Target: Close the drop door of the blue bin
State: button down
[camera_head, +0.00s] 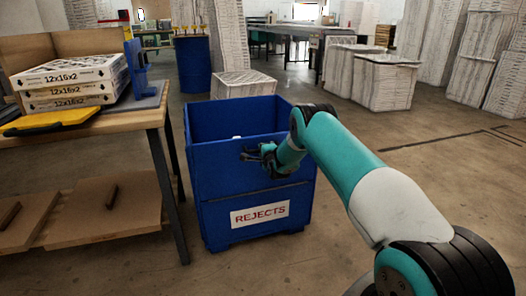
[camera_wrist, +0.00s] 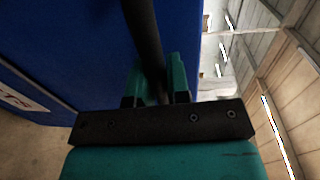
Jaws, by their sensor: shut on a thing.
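The blue bin (camera_head: 255,215) stands on the floor with a white REJECTS label on its lower front. Its drop door (camera_head: 222,172) is the upper front panel, above a seam. The door looks upright or nearly so; I cannot tell whether it is flush with the side walls. My gripper (camera_head: 257,156) is at the door's outer face, near its top. In the wrist view, my gripper (camera_wrist: 155,88) is shut on a dark bar, the door handle (camera_wrist: 143,35), which runs between the fingers. The blue door face (camera_wrist: 85,45) fills the left of that view.
A wooden workbench (camera_head: 148,115) with stacked filter boxes (camera_head: 75,82) and a yellow-black item (camera_head: 48,121) stands close left of the bin. A white carton (camera_head: 245,84) and a blue drum (camera_head: 194,65) are behind it. The floor to the right is open.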

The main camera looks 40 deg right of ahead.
jog(key=c, duration=1.1)
grip_release()
jog(key=shift+d, duration=0.35)
jog(key=shift+a, duration=0.2)
jog(key=shift+a, duration=0.1)
jog(key=b+v, duration=0.4)
jog(key=v, duration=1.3)
jog(key=shift+b, duration=0.4)
jog(key=shift+s+a, duration=0.1)
